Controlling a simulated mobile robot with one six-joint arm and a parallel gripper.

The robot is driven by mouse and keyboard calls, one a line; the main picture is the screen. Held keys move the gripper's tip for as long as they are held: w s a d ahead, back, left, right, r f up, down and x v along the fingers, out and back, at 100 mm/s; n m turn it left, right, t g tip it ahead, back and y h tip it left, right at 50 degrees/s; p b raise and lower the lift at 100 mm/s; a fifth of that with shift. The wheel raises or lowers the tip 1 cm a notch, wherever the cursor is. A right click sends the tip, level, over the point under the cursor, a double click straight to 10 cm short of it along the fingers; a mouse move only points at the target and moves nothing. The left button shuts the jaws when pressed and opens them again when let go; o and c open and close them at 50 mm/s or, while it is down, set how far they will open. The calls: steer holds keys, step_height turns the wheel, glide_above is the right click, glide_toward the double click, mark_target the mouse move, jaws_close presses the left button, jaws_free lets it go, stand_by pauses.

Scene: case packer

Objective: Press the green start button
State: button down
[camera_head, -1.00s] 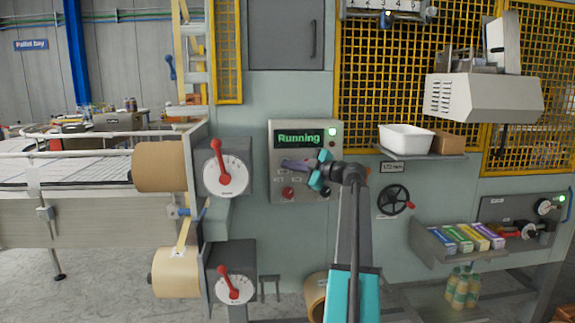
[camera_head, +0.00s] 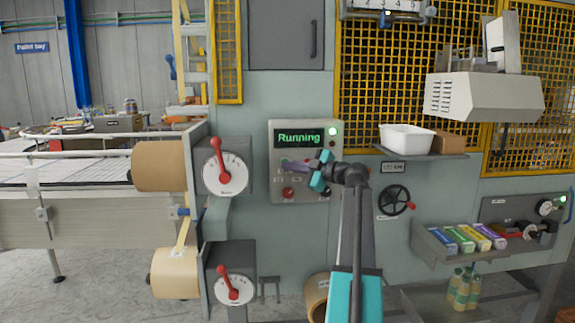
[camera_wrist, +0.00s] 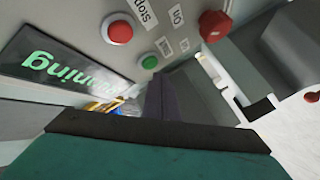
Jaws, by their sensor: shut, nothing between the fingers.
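The green start button (camera_wrist: 149,61) shows in the wrist view, beside a red button (camera_wrist: 119,32) on the grey control panel (camera_head: 310,197). In the head view my gripper is in front of the panel and I cannot make out the green button clearly. My gripper (camera_head: 290,164) is shut and empty, its dark fingers pointing left across the panel face. In the wrist view the fingers (camera_wrist: 157,92) end close to the green button; I cannot tell whether they touch it. The display (camera_head: 299,138) reads "Running".
A green lamp (camera_head: 333,131) glows at the panel's upper right. A red knob (camera_wrist: 214,25) stands out near the buttons. To the right are a black handwheel (camera_head: 394,200) and a shelf with a white tub (camera_head: 405,139). Red-handled dials (camera_head: 225,175) are to the left.

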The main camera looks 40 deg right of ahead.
steer(key=shift+s+a, duration=0.1)
steer(key=s+a+b, duration=0.2)
steer(key=s+a, duration=0.1)
steer(key=shift+s, duration=0.35)
stand_by(0.3)
stand_by(0.8)
